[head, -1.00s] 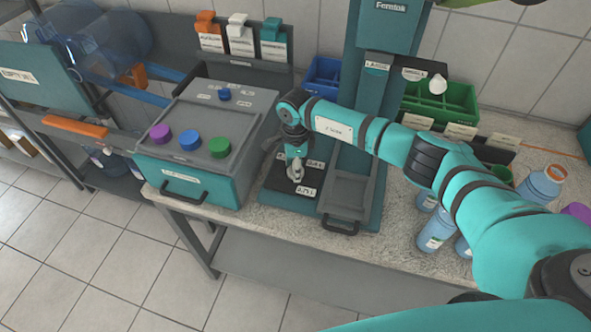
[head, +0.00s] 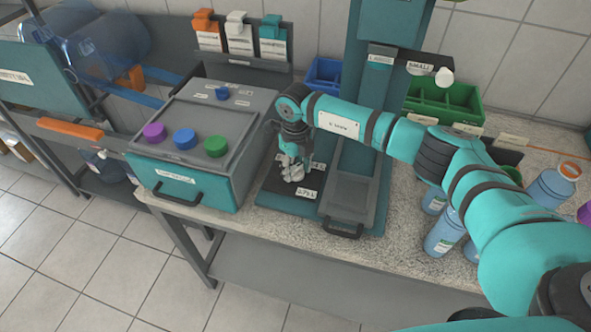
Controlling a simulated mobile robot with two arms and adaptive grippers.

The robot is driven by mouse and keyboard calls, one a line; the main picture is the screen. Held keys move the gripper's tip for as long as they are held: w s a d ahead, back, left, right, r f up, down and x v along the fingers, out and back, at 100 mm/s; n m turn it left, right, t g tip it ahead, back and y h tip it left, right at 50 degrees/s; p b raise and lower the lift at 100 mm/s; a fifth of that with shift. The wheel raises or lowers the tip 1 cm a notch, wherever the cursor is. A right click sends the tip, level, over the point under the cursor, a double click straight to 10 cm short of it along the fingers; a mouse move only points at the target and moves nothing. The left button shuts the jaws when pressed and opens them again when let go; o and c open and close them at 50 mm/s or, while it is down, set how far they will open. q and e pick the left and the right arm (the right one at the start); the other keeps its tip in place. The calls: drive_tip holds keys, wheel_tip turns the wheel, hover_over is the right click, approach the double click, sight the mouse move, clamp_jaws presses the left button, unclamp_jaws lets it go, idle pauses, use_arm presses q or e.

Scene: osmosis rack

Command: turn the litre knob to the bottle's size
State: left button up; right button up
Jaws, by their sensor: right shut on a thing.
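My right gripper (head: 293,172) points down at the dark dial plate (head: 274,198) at the foot of the teal machine. It is shut on the litre knob, which is mostly hidden by the fingers. A small white size label (head: 307,194) sits on the plate just in front of the gripper; its print is too small to read surely. Other labels there are partly covered. Blue bottles stand at the right of the counter, one at the front (head: 445,232) and one further right with an orange top (head: 553,185). My left gripper is out of view.
A grey tray with a handle (head: 349,197) lies right beside the dial plate. A teal-fronted box (head: 182,184) with purple, blue and green knobs stands to the left. A green bin (head: 445,100) is behind my right arm, which crosses above the counter.

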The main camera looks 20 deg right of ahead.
sight(296, 168)
drive_tip(key=shift+m+b, duration=0.3)
drive_tip(key=shift+m, duration=1.1)
drive_tip(key=o, duration=1.2)
drive_tip(key=shift+c, duration=0.2)
drive_tip(key=shift+r, duration=0.25)
wheel_tip(296, 168, up, 12)
drive_tip(key=shift+f, duration=0.2)
drive_tip(key=shift+f, duration=0.1)
